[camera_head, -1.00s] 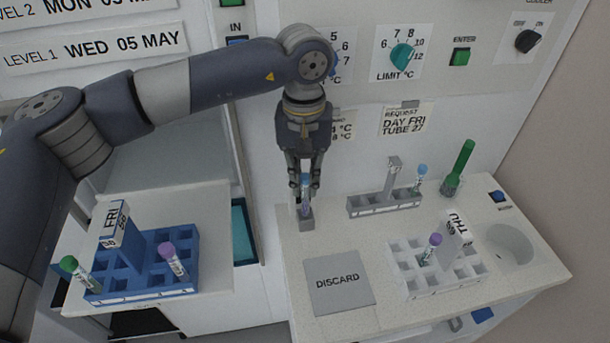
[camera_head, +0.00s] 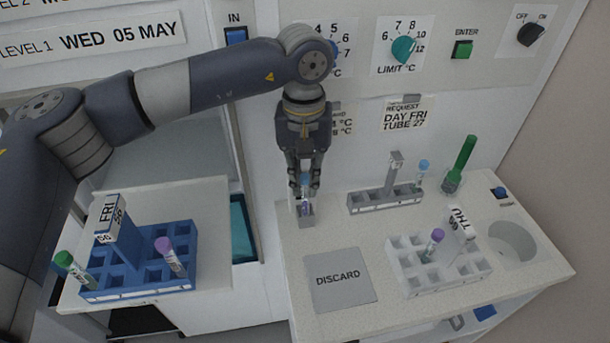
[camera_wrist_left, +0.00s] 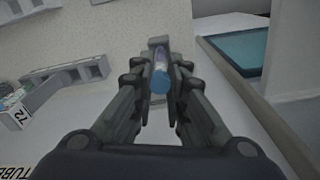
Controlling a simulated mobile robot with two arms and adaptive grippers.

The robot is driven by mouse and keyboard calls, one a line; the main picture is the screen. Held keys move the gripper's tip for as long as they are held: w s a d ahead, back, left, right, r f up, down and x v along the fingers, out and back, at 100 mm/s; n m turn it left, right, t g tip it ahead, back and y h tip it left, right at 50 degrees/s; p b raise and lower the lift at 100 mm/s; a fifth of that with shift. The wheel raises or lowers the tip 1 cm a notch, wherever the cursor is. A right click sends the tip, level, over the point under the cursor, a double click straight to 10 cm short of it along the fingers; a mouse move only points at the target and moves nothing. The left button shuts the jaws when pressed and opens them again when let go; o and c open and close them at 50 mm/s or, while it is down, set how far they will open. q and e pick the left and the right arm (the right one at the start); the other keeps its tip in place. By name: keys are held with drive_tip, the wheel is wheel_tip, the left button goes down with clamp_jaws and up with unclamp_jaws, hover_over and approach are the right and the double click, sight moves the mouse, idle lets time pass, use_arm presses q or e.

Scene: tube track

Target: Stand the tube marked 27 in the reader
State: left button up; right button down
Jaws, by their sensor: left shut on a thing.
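My left gripper (camera_head: 305,188) is shut on a tube with a light blue cap (camera_head: 305,179). The tube stands upright with its lower end at or in the small grey reader block (camera_head: 305,217) at the counter's left back; I cannot tell how deep it sits. In the left wrist view the blue cap (camera_wrist_left: 160,81) shows between the fingers (camera_wrist_left: 160,95), with the grey block (camera_wrist_left: 159,43) at its far end. The tube's number is not readable. A request note (camera_head: 407,114) on the wall reads "DAY FRI TUBE 27". My right gripper is not in view.
A blue rack (camera_head: 140,290) marked FRI holds green-capped and purple-capped tubes at the left. A gap separates the two surfaces.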

use_arm(q)
drive_tip(key=shift+r, duration=0.15)
drive_tip(key=shift+r+p, duration=0.65)
drive_tip(key=shift+r, duration=0.45)
drive_tip(key=o, duration=0.9)
drive_tip(key=shift+c, duration=0.2)
wheel_tip(320, 180, up, 12)
drive_tip(key=shift+r, duration=0.1)
